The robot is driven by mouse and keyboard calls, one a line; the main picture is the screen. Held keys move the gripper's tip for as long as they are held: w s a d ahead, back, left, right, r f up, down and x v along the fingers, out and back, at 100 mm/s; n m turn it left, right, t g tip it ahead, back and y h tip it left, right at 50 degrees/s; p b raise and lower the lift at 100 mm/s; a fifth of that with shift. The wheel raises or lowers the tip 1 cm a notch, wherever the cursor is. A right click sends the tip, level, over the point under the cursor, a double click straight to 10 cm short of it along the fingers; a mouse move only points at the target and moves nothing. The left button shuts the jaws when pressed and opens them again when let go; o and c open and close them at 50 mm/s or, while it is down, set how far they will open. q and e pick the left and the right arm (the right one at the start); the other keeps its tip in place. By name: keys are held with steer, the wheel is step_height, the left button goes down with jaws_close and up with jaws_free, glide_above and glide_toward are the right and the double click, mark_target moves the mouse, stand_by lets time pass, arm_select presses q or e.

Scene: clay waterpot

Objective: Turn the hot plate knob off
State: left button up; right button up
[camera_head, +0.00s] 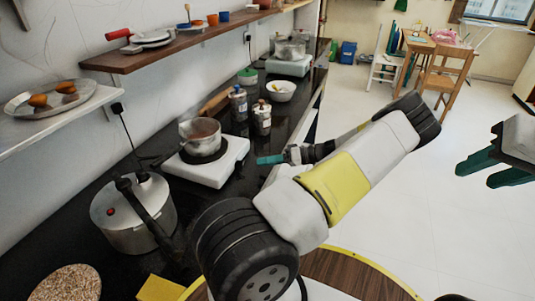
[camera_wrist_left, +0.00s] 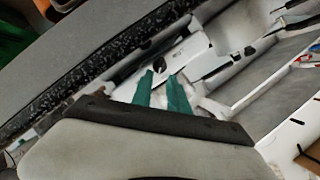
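The nearer white hot plate (camera_head: 224,169) stands on the black counter with a metal pot (camera_head: 200,133) on its dark burner. Its knob cannot be made out in the head view. My left gripper (camera_head: 268,160) is just right of this hot plate, apart from it, at the counter's front edge, fingers pointing left. In the left wrist view its two teal fingers (camera_wrist_left: 162,80) stand apart with nothing held between them. White surfaces with small dark spots lie beyond the fingertips; I cannot tell if one is the knob. My right gripper (camera_head: 490,170) is at the far right, open and empty.
A pressure cooker (camera_head: 134,220) stands front left on the counter. Canisters (camera_head: 262,117), a white bowl (camera_head: 281,94) and a second hot plate (camera_head: 288,68) stand further back. A wooden shelf (camera_head: 170,48) runs along the wall. The floor (camera_head: 400,205) to the right is open.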

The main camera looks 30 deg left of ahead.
mark_target(248, 172)
arm_select(q)
steer(key=x, duration=0.7)
steer(key=shift+s, duration=0.1)
jaws_close()
